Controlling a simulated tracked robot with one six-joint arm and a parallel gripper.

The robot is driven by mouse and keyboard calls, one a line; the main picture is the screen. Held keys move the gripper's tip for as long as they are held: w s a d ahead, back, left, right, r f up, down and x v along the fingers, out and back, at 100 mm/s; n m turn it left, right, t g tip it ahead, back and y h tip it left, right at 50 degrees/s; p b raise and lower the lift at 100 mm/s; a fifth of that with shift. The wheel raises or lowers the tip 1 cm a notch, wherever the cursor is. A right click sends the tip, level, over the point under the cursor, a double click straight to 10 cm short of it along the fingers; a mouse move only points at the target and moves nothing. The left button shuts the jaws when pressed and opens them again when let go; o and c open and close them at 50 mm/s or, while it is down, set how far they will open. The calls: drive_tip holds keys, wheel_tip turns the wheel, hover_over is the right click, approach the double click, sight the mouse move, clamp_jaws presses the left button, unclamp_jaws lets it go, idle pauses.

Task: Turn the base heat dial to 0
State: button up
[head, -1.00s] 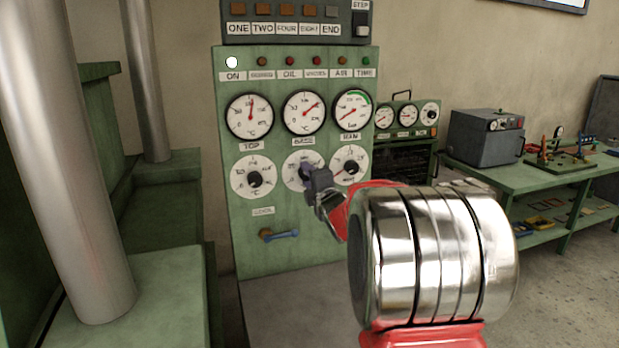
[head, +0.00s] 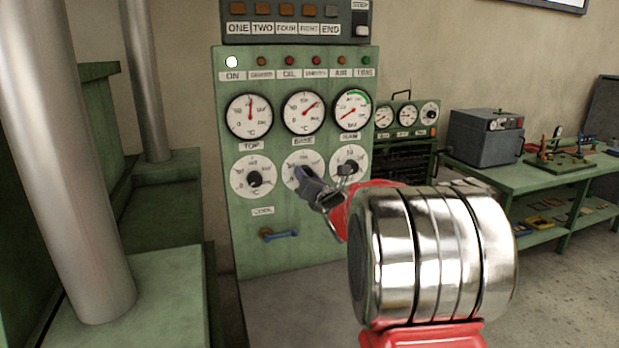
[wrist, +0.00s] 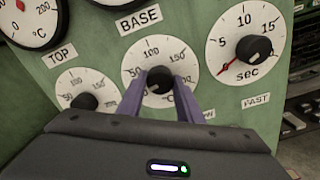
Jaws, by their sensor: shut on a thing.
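The base heat dial (wrist: 158,55) is a round white scale with a dark knob (wrist: 160,78) at its centre, under the BASE label (wrist: 138,20). It also shows in the head view, in the middle of the dial row (head: 305,158). My gripper (wrist: 160,88) is shut on the knob, with one purple finger on each side. In the head view, my gripper (head: 302,178) reaches the dial from the lower right and covers part of it. The knob's pointer is hidden, so its setting cannot be read.
The TOP dial (head: 252,177) is close on the left and the seconds dial (head: 348,160) close on the right. Gauges sit above, including the base gauge (head: 304,112). A blue-handled lever (head: 280,235) is below. A green bench (head: 560,172) stands at the right.

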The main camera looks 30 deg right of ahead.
drive_tip(key=n, duration=0.2)
drive_tip(key=f+n, duration=0.1)
drive_tip(key=shift+n, duration=0.4)
drive_tip(key=o, duration=0.6)
drive_tip(key=shift+r, duration=0.1)
drive_tip(key=o, duration=0.4)
drive_tip(key=shift+r, duration=0.2)
drive_tip(key=shift+o, duration=0.2)
drive_tip(key=shift+s+r, duration=0.1)
drive_tip(key=shift+s, duration=0.05)
drive_tip(key=v, duration=1.3)
drive_tip(key=shift+s, duration=0.25)
drive_tip(key=shift+a, duration=0.1)
